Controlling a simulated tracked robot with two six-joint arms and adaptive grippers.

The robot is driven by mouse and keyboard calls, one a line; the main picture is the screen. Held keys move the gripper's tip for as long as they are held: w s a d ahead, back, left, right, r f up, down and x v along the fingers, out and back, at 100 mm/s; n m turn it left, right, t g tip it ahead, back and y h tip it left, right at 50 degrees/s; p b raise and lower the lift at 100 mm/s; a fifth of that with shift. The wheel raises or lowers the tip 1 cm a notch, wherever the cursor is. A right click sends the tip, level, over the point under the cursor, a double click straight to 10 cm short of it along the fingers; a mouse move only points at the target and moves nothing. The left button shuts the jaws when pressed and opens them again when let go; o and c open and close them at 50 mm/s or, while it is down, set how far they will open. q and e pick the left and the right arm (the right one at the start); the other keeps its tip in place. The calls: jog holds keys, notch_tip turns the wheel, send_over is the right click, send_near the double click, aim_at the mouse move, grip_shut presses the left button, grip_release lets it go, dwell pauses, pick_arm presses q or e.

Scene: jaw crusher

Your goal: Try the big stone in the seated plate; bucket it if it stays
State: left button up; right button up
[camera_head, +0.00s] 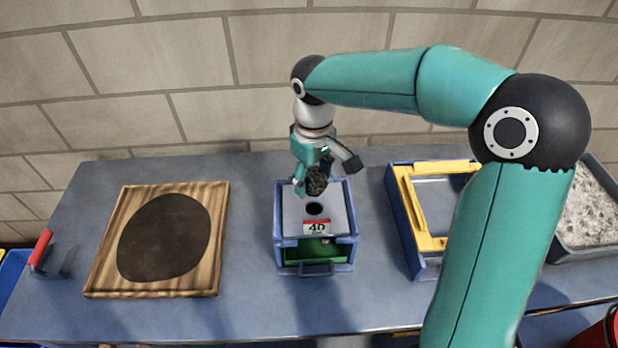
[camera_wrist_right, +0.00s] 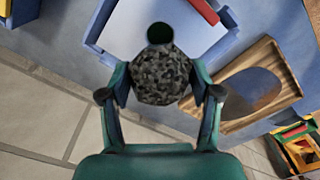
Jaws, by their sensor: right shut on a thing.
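The big stone (camera_head: 317,180) is dark, speckled and rough. My right gripper (camera_head: 316,174) is shut on it and holds it above the back part of the seated plate (camera_head: 328,200). The plate is grey with one round dark hole and lies in a blue box frame (camera_head: 279,222), with a tag reading 40 at its front. In the right wrist view the stone (camera_wrist_right: 161,76) sits between both fingers, just short of the hole in that picture. Whether the stone touches the plate is hard to tell; it looks apart. My left gripper is not in view.
A grey tray of gravel (camera_head: 590,210) is at the far right, a red bucket (camera_head: 606,335) below. A red-handled tool (camera_head: 41,248) lies far left.

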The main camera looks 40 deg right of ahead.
aim_at(314, 173)
jog(key=shift+s, duration=0.15)
jog(key=shift+f+b, duration=0.3)
jog(key=shift+b, duration=0.05)
jog(key=shift+f+b, duration=1.9)
jog(key=shift+f, duration=0.65)
jog(key=o, duration=1.5)
notch_tip(314, 173, up, 12)
jog(key=shift+f, duration=0.1)
